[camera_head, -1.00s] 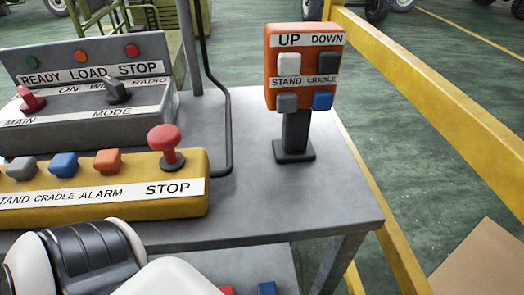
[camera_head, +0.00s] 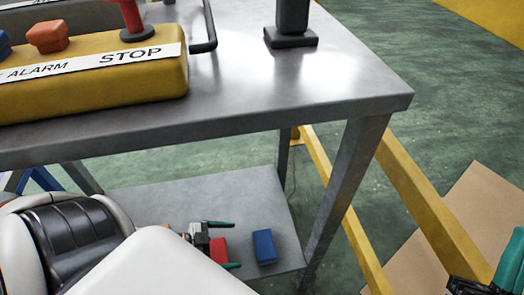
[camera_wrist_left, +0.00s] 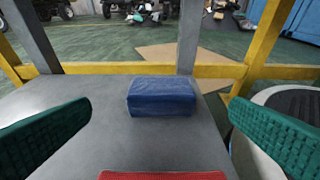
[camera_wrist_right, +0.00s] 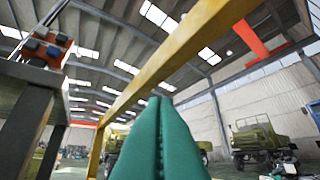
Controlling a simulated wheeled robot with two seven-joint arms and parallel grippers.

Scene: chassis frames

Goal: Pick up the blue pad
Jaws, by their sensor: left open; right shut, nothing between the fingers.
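The blue pad (camera_head: 264,246) lies on the lower shelf of the metal table, near the shelf's right end. In the left wrist view the blue pad (camera_wrist_left: 161,96) sits ahead, centred between the fingers and apart from them. My left gripper (camera_head: 229,245) is open just left of the blue pad in the head view, its two green fingertips pointing right. It also shows in the left wrist view (camera_wrist_left: 160,135). My right gripper (camera_wrist_right: 158,110) is shut and empty, its green fingers together, away from the table. Part of it shows at the lower right corner of the head view.
A red pad (camera_head: 218,249) lies beside the blue pad, between my left fingers in the head view. The lower shelf (camera_head: 190,196) is under the tabletop (camera_head: 280,85), with a table leg (camera_head: 345,190) to the right. A yellow rail (camera_head: 430,210) runs beyond it.

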